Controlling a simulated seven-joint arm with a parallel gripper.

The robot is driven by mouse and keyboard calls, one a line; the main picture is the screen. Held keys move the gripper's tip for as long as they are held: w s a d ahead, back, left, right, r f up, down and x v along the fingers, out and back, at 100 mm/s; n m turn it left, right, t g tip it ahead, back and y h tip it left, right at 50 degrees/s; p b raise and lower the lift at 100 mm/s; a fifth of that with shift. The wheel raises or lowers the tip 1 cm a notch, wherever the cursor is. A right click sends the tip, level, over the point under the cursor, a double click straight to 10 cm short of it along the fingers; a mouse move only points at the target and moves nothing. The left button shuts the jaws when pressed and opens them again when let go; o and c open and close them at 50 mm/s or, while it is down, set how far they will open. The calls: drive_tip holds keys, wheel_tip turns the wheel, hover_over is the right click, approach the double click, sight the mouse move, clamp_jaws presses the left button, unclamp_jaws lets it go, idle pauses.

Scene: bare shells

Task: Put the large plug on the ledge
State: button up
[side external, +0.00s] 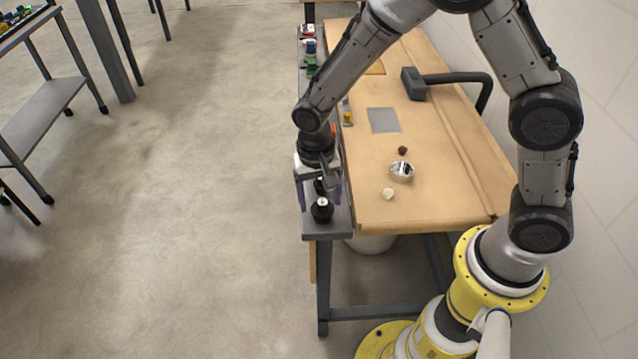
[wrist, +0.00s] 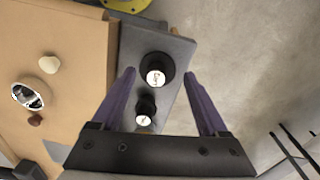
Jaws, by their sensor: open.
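The large plug (side external: 322,210) is black with a white top and stands upright on the near end of the grey ledge (side external: 312,229) along the bench's left side. In the wrist view the large plug (wrist: 163,60) lies between the tips of my open gripper (wrist: 159,73), with no finger seen touching it. A smaller black plug (wrist: 146,107) with a white top stands beside it, nearer the palm in that view. The ledge (wrist: 178,43) also shows there. In the side view my gripper (side external: 321,200) is over the ledge's near end, partly hiding the smaller plug.
On the wooden bench (side external: 440,195) are a shiny bowl (side external: 402,171), a pale lump (side external: 388,194), a dark brown lump (side external: 402,150) and a grey square (side external: 383,120). A dark clamp-like tool (side external: 414,84) lies farther back. Small coloured items (side external: 310,55) sit at the ledge's far end.

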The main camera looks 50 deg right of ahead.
sight(318, 203)
wheel_tip(318, 203, up, 12)
drive_tip(key=s+d+r+n+t, duration=0.3)
drive_tip(key=s+d+r, duration=0.3)
drive_tip(key=s+r, duration=0.25)
drive_tip(key=s+d+r+n+t, duration=0.1)
drive_tip(key=s+d+n+t, duration=0.2)
drive_tip(key=s, duration=0.8)
drive_tip(key=shift+d+r+n+y, duration=0.3)
drive_tip(key=shift+d+r+n, duration=0.1)
drive_tip(key=shift+n, duration=0.2)
